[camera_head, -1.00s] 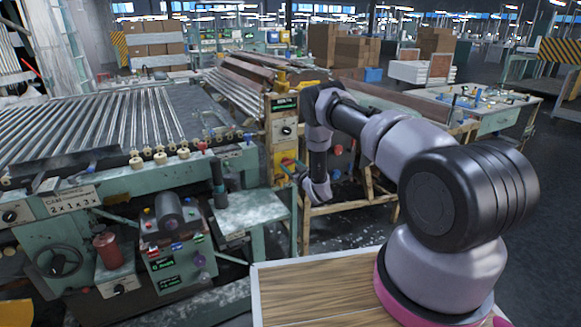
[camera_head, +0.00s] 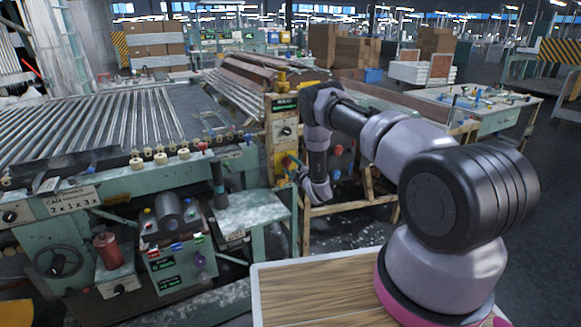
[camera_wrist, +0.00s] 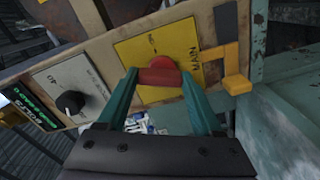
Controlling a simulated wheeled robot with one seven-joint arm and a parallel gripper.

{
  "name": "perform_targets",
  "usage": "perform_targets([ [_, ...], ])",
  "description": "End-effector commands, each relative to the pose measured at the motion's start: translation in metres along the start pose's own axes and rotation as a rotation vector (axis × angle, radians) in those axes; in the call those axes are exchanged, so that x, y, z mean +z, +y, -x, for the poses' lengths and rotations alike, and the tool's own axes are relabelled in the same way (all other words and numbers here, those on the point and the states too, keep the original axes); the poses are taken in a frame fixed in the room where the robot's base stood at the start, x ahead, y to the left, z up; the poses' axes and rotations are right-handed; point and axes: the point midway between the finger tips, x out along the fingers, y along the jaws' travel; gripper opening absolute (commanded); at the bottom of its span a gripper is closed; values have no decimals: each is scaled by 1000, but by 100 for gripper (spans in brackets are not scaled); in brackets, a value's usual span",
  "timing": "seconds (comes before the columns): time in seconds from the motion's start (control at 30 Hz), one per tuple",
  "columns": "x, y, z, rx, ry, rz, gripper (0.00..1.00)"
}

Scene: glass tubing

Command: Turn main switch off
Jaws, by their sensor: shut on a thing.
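The main switch (camera_wrist: 160,75) is a red knob with a bar handle on a yellow plate (camera_wrist: 192,50) marked MAIN in the wrist view. Its bar lies across the view, between my two green fingertips. My gripper (camera_wrist: 159,80) is shut on this red knob, with one finger at each end of the bar. In the head view the same yellow plate (camera_head: 279,160) shows low on the control post, beside my wrist. There the knob and fingertips are too small and partly hidden to make out clearly.
A grey plate with a black knob (camera_wrist: 70,102) sits left of the main switch in the wrist view. A yellow bracket (camera_wrist: 236,84) juts out close on the right. A roller conveyor (camera_head: 90,125) and a green machine (camera_head: 130,190) stand to the left in the head view.

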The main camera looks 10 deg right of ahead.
Motion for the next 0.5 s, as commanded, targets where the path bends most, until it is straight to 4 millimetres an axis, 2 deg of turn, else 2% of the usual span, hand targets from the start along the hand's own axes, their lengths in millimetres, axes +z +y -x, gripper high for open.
perform_targets([
  [0.2,-2,0,-1,1,2,183,12],
  [0.5,-2,0,0,1,2,356,12],
])
